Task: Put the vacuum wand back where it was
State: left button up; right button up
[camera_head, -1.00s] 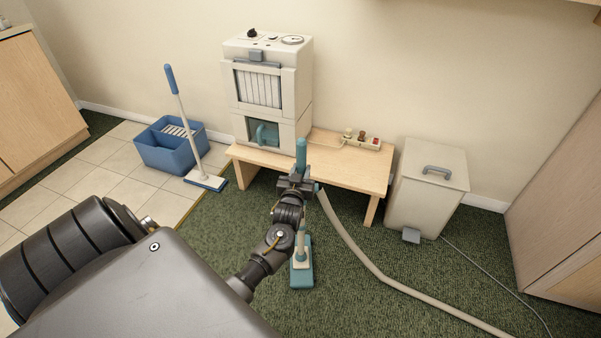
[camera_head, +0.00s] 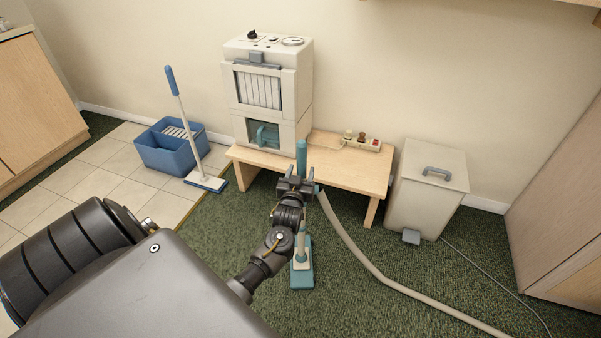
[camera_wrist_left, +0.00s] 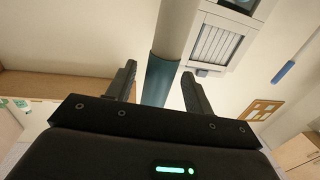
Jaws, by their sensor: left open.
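The vacuum wand (camera_head: 302,155) stands upright on the green carpet in front of the low bench. It has a teal grip on top, a pale lower tube and a teal floor head (camera_head: 302,278). A beige hose (camera_head: 349,243) runs from it to the lower right. My left gripper (camera_head: 297,183) is at the wand below the top of the grip. In the left wrist view the wand (camera_wrist_left: 161,78) passes between the two spread fingers of my left gripper (camera_wrist_left: 158,76), with gaps visible on both sides. My arm hides part of the wand's middle. My right gripper is not in view.
A wooden bench (camera_head: 345,172) behind the wand carries a beige machine (camera_head: 300,90) and a small tray of knobs (camera_head: 362,145). A beige pedal bin (camera_head: 428,195) stands to the right. A blue bucket (camera_head: 160,158) and a mop (camera_head: 187,120) stand left. Carpet at front right is clear except for hose and cord.

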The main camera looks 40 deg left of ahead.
pick_arm(q)
jog(key=p+v, duration=0.1)
jog(key=v, duration=1.1)
jog(key=s+d+f+m+g+h, duration=0.2)
jog(key=s+d+f+g+h, duration=0.15)
jog(key=f, duration=0.35)
jog(key=s+d+f+m+g+h, duration=0.25)
jog(key=d+f, duration=0.25)
jog(key=f, duration=0.3)
jog(key=s+d+f+m+g+h, duration=0.1)
jog(key=s+d+f+g, duration=0.2)
jog(key=s, duration=0.5)
jog(key=s+d+f+m+g+h, duration=0.1)
jog(key=s+d+f+m+g, duration=0.1)
jog(key=s, duration=0.7)
notch_tip(320, 180, down, 4)
jog(key=shift+d+r+g+h, duration=0.2)
jog(key=shift+d+g+h, duration=0.2)
jog(key=shift+d+g, duration=0.45)
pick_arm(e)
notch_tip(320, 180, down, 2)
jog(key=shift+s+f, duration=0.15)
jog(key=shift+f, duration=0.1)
pick_arm(q)
jog(key=shift+w+a, duration=0.1)
jog(key=shift+a, duration=0.05)
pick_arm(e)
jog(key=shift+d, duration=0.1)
